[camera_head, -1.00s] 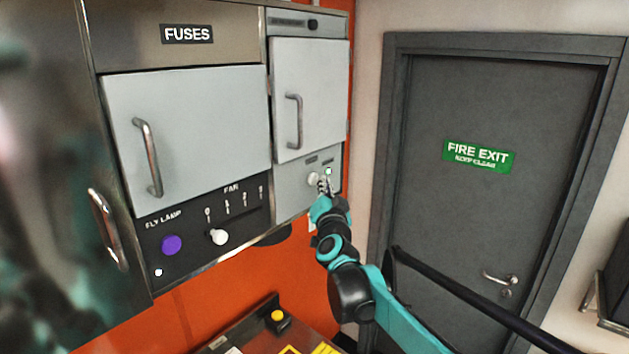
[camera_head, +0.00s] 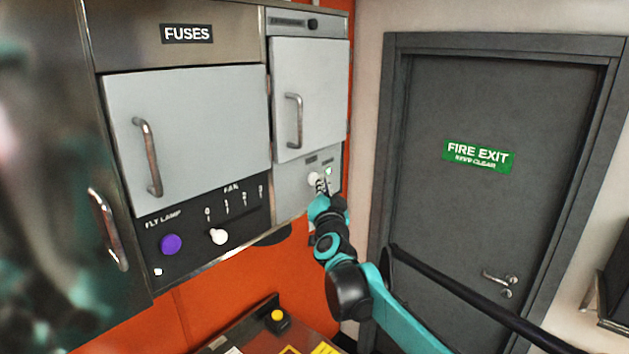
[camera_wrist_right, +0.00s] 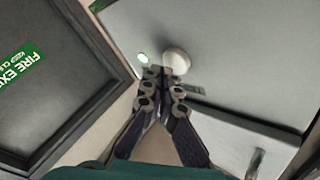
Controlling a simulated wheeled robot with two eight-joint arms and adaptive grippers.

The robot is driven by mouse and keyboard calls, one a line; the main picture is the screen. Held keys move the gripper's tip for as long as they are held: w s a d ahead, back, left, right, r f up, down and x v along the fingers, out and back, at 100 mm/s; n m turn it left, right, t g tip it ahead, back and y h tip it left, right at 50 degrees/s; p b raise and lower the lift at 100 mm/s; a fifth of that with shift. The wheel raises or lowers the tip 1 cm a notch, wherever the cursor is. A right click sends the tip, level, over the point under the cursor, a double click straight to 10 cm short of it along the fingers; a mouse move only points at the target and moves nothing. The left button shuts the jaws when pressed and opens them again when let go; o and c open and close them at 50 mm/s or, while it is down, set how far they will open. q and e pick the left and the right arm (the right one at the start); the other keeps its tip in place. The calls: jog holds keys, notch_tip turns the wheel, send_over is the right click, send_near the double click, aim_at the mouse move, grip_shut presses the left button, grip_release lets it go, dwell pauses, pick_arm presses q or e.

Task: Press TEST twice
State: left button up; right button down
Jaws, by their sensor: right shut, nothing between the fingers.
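A round white button (camera_head: 313,179) sits on the grey panel below the small right-hand cabinet door. A lit green lamp (camera_head: 328,170) is to its right. The labels above them are too small to read, so I cannot confirm the word TEST. My right gripper (camera_head: 323,184) is shut and empty, with its tips close to the button's lower right. In the right wrist view the white button (camera_wrist_right: 176,61) and the green lamp (camera_wrist_right: 143,58) lie just beyond the shut fingertips (camera_wrist_right: 160,73). I cannot tell whether the tips touch the button. My left gripper is not in view.
Left of the button are a fan slider knob (camera_head: 218,236) and a purple fly lamp button (camera_head: 171,244). Cabinet handles (camera_head: 294,121) stick out above. A yellow button on a black box (camera_head: 278,318) stands below. A grey fire exit door (camera_head: 470,220) is at right.

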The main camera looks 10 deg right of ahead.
jog(key=shift+w+a, duration=0.4)
jog(key=shift+w, duration=0.1)
dwell(0.8)
jog(key=shift+s+d, duration=0.55)
jog(key=shift+s, duration=0.15)
jog(key=shift+d, duration=0.1)
jog(key=s+d, duration=0.1)
jog(key=s, duration=0.1)
jog(key=s+d, duration=0.2)
dwell(0.5)
dwell(1.9)
